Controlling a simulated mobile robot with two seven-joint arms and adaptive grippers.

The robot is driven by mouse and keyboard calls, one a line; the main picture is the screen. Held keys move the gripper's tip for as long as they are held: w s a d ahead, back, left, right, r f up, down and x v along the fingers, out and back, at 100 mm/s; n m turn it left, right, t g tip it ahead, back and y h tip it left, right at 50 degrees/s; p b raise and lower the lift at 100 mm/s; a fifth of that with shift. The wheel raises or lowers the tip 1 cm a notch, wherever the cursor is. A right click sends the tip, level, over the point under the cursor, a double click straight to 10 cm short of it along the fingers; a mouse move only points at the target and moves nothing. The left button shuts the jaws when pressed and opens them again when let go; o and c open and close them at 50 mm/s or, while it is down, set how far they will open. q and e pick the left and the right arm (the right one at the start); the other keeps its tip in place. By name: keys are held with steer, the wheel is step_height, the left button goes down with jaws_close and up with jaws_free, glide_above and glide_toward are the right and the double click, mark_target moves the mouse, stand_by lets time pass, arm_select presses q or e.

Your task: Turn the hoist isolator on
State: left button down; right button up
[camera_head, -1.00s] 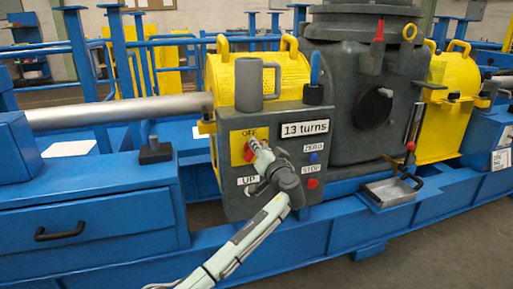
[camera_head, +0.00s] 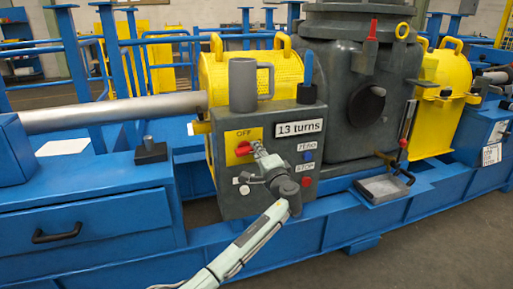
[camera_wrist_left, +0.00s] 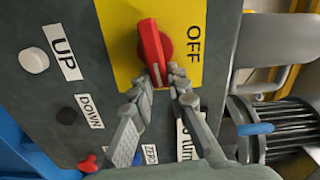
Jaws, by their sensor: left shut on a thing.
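The isolator's red knob (camera_head: 243,148) sits on a yellow plate (camera_head: 231,136) with an OFF label above it, on the grey control box (camera_head: 230,205). In the left wrist view the red knob (camera_wrist_left: 150,45) lies with its long axis across the panel, and the OFF label (camera_wrist_left: 194,44) is beside it. My left gripper (camera_head: 259,151) is at the knob's right end. In the wrist view its fingers (camera_wrist_left: 164,82) are closed on either side of that end. My right gripper is not in view.
A grey mug (camera_head: 243,85) stands on the box beside a blue-handled tool (camera_head: 307,75).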

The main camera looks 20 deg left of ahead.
arm_select(q)
steer(key=shift+f+m, duration=0.2)
steer(key=shift+m, duration=0.5)
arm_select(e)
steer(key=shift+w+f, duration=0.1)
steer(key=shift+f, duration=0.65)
arm_select(q)
steer(key=c, duration=1.5)
jaws_free()
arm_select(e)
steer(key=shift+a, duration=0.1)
arm_select(q)
steer(key=v, duration=1.2)
